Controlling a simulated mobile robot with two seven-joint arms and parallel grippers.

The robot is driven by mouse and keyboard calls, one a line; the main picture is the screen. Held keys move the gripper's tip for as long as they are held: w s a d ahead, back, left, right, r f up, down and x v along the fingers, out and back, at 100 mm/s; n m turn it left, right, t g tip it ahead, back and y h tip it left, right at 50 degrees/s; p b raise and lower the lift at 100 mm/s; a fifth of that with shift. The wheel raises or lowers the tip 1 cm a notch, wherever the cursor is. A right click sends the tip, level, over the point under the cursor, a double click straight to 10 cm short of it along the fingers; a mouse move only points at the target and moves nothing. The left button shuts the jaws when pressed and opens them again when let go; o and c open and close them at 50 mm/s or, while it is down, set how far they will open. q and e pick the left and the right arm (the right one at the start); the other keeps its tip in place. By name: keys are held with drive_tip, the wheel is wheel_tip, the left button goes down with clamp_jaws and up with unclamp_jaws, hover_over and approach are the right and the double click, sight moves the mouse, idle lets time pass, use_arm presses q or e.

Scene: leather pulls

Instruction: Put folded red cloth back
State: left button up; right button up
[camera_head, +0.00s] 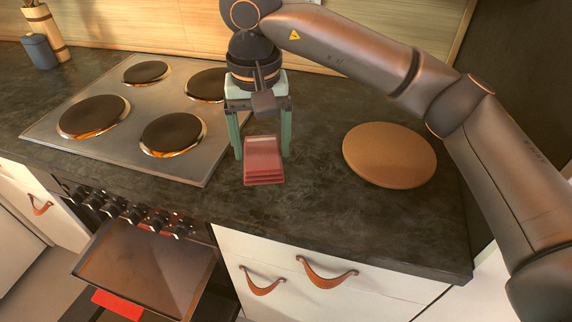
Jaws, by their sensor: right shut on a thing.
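The folded red cloth (264,177) is a small stack of flat layers with a paler top, low over the dark counter or on it; I cannot tell whether it touches the counter. My right gripper (262,156) points down with its green fingers on the left and right sides of the cloth, shut on it. My left gripper is not in view.
A four-plate hob (192,158) lies left of the gripper. A round wooden board (390,155) lies to the right. The counter (330,215) is clear in front. A dark tray or door (150,268) juts out below the knobs. A blue-grey cup (39,51) stands back left.

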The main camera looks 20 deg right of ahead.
drive_tip(key=d+f, duration=0.1)
drive_tip(key=f, duration=0.1)
drive_tip(key=w+d+f, duration=0.1)
drive_tip(key=d+f, duration=0.1)
drive_tip(key=w+d+f, duration=0.1)
drive_tip(key=shift+d+f, duration=0.25)
drive_tip(key=shift+f, duration=0.15)
drive_tip(key=shift+w+d+f, duration=0.15)
drive_tip(key=shift+f, duration=1.55)
drive_tip(key=shift+f, duration=0.15)
drive_tip(key=o, duration=1.2)
drive_tip(key=shift+c, duration=0.2)
wheel_tip(320, 180, up, 12)
drive_tip(key=shift+s+r, duration=0.2)
